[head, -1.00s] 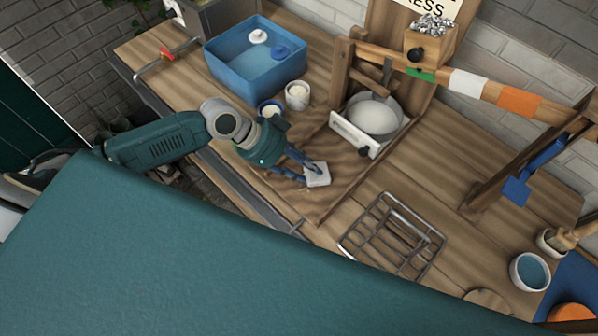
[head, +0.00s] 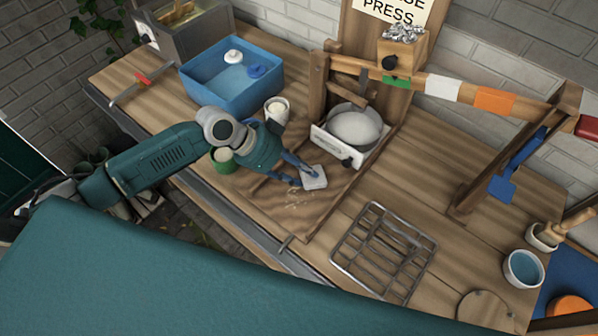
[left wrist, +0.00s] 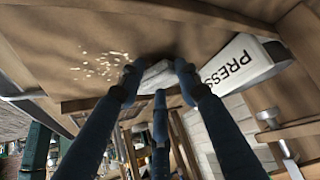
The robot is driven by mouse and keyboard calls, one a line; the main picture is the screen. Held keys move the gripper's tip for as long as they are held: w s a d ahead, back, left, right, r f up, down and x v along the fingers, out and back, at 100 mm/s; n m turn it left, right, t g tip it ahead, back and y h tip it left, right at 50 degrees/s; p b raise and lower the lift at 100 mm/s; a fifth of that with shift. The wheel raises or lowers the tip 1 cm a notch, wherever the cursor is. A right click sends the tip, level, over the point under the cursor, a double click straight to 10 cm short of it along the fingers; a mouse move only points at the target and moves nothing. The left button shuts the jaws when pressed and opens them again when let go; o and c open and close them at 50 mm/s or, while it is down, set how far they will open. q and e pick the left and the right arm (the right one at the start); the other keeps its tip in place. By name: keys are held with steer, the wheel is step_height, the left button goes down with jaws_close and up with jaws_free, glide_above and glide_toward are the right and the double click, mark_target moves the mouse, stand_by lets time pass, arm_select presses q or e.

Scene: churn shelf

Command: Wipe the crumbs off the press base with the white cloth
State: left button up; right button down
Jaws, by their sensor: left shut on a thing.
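In the head view my left gripper (head: 301,179) is shut on the white cloth (head: 316,180), a small folded square, over the wooden press base (head: 330,208). The pale crumbs (head: 297,199) lie on the base just below and left of the cloth. In the left wrist view the crumbs (left wrist: 103,64) form a loose patch left of the fingers, and the cloth (left wrist: 155,75) shows between them. Whether the cloth touches the board is hard to tell. The press's white front plate (head: 338,145) is behind the cloth. My right gripper is not in view.
A wire rack (head: 383,250) stands right of the base. A blue tub (head: 232,95), a white cup (head: 277,110) and a green cup (head: 222,161) are behind or beside my left arm. A striped lever (head: 445,88) spans the back. Bare counter (head: 425,180) lies right of the press.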

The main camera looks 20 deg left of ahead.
arm_select(q)
steer(key=shift+w+r+p, duration=0.1)
steer(key=shift+r+p, duration=0.45)
steer(key=shift+p, duration=0.05)
step_height(320, 180, up, 5)
steer(key=p, duration=0.4)
steer(key=shift+f, duration=0.1)
step_height(320, 180, up, 3)
steer(key=p, duration=0.3)
steer(key=shift+c, duration=0.2)
